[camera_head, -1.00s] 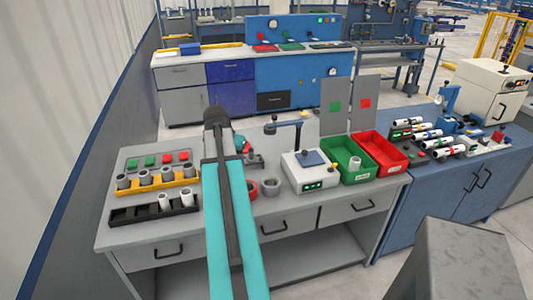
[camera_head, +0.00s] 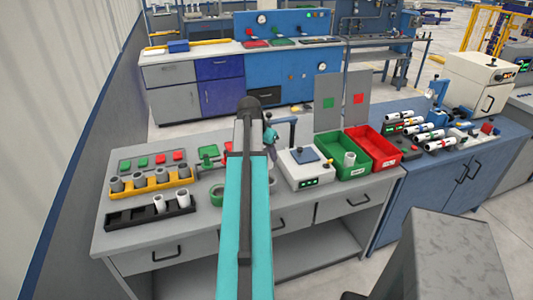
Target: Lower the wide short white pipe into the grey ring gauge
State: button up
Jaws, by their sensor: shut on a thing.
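The grey ring gauge (camera_head: 272,184) is on the bench, partly hidden by my forearm at its left. Part of my teal wrist (camera_head: 270,136) shows just right of the raised arm, above and behind the ring in the picture. My gripper's fingers are hidden behind the arm, so their hold does not show. I cannot make out the wide short white pipe near the ring. Two white pipes (camera_head: 183,200) stand in the black rack (camera_head: 125,218) at the left. Another light pipe (camera_head: 349,160) stands in the green bin (camera_head: 330,143).
A green ring (camera_head: 217,195) lies left of my arm. A yellow rack (camera_head: 152,189) holds several grey pipes. A white device (camera_head: 304,169) stands right of the grey ring, with the green bin and a red bin (camera_head: 371,147) beyond. The front right of the bench is clear.

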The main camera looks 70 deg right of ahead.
jog(key=shift+f, duration=0.15)
jog(key=shift+f+b, duration=2.1)
jog(key=shift+f, duration=1.4)
jog(key=shift+f, duration=0.65)
jog(key=o, duration=1.1)
jog(key=shift+a+r+b, duration=0.1)
jog(key=shift+r+b, duration=0.1)
jog(key=shift+b, duration=0.1)
jog(key=b+v, duration=0.2)
jog(key=v, duration=1.1)
jog(key=shift+r, duration=0.2)
